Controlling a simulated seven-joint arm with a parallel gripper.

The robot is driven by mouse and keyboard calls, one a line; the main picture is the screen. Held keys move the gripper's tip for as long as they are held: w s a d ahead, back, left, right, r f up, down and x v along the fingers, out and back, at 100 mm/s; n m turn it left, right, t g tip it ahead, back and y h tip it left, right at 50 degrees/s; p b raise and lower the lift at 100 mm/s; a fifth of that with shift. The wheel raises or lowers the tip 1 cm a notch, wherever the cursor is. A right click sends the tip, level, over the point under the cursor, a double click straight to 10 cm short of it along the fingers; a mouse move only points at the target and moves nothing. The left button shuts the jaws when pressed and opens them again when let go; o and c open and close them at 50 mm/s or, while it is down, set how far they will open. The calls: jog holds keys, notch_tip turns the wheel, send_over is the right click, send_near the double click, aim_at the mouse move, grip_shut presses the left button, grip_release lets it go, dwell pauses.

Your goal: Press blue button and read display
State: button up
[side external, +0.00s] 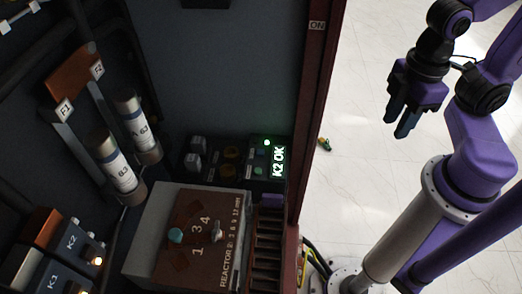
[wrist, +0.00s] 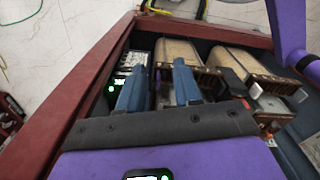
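A dark panel (side external: 215,157) sits low on the cabinet's back wall in the side view. Its small display (side external: 278,162) shows "K2 OK" in lit characters, with a green light (side external: 267,143) above it. I cannot make out a clearly blue button on this panel; its pale and yellowish controls are dim.
The red cabinet frame (side external: 318,100) stands between my gripper and the panel. Two fuse cylinders (side external: 115,168) labelled 63 are at the left. Modules K1 (side external: 52,284) and K2 (side external: 72,242) have lit lamps. The pale floor (side external: 350,70) around my gripper is mostly clear.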

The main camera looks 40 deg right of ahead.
grip_shut()
dwell(1.5)
